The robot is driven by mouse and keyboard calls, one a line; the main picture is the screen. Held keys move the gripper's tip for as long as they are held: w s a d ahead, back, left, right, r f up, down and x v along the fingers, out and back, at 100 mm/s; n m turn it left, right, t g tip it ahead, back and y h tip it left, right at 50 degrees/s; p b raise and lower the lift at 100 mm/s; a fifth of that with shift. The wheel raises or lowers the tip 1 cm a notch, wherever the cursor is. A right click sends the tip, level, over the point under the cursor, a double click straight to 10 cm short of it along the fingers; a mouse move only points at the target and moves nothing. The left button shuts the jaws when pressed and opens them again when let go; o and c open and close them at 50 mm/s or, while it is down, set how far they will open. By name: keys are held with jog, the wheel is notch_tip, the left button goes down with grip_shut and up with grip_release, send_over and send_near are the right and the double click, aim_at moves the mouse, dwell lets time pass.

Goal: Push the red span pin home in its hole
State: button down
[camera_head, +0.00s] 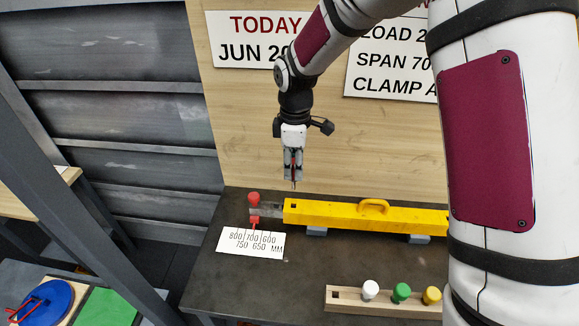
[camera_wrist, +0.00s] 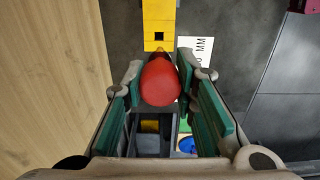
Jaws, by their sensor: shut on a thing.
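My gripper (camera_head: 293,178) is shut on the red span pin, whose rounded red head (camera_wrist: 160,82) sits between the fingertips in the wrist view. In the head view only a thin red strip shows between the fingers, with a dark tip below. The gripper hangs above the left end of the yellow beam (camera_head: 340,214), apart from it. A dark square hole (camera_wrist: 159,36) shows near the beam's end in the wrist view. A grey bar (camera_head: 267,210) extends from the beam's left end. The pin's head hides most of its shaft and what lies beneath.
A red knob (camera_head: 254,197) stands at the grey bar's left end, with a red pointer by the scale card (camera_head: 250,243). A wooden rack (camera_head: 350,299) holds white, green and yellow pegs at the front. The beam has a yellow handle (camera_head: 373,206). A wooden board stands behind.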

aim_at(294, 188)
jog(key=shift+w, duration=0.15)
jog(key=shift+f, duration=0.1)
jog(key=shift+f+b, duration=0.7)
jog(key=shift+f, duration=2.1)
jog(key=shift+f+b, duration=0.8)
jog(key=shift+f, duration=1.9)
jog(key=c, duration=1.2)
grip_release()
jog(key=shift+r, duration=0.1)
notch_tip(294, 188, up, 12)
jog(key=shift+f, duration=0.1)
